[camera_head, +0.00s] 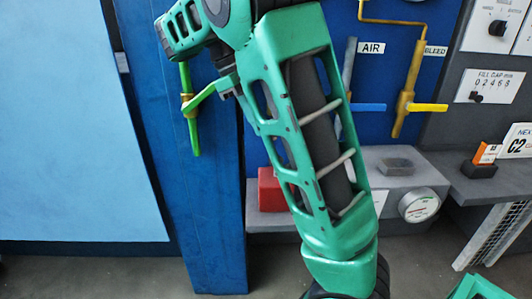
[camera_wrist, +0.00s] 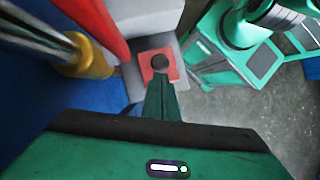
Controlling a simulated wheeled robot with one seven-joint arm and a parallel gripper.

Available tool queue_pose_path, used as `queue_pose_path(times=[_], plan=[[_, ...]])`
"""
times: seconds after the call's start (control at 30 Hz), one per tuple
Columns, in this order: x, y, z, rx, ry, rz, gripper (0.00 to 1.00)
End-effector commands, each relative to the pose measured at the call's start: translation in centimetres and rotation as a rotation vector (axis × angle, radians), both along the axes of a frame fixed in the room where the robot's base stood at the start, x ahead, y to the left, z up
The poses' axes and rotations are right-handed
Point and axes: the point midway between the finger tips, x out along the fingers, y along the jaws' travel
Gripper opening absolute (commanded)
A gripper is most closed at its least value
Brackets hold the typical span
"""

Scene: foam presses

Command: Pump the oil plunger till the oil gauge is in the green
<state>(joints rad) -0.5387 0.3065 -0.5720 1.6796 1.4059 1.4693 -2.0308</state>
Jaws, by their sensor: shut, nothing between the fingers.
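The oil gauge (camera_head: 419,205) is a round white dial on the front of a grey box (camera_head: 385,180) in the head view. Its needle and coloured zones are too small to read. In the wrist view, a dark round knob (camera_wrist: 160,62), which looks like the plunger top, sits on a red square (camera_wrist: 147,72). My gripper (camera_wrist: 160,82) is shut and empty, its fingertips pointing at the near side of the red square. I cannot tell whether they touch it. My green arm covers part of the grey box in the head view and hides the plunger there.
A red block (camera_head: 268,188) shows left of my arm. Pipes with a blue AIR lever (camera_head: 368,107) and a yellow BLEED lever (camera_head: 427,107) are on the blue panel. A green lever (camera_head: 198,98) is near my arm. A brass fitting (camera_wrist: 88,60) is close by at left.

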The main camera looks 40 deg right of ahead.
Motion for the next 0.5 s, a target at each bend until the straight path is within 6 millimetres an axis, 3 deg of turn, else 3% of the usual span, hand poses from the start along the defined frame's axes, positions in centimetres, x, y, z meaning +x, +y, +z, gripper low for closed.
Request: queue_pose_path(times=[0.5], plan=[[-0.45,-0.82,-0.55,0.003,0.004,-0.011,0.0]])
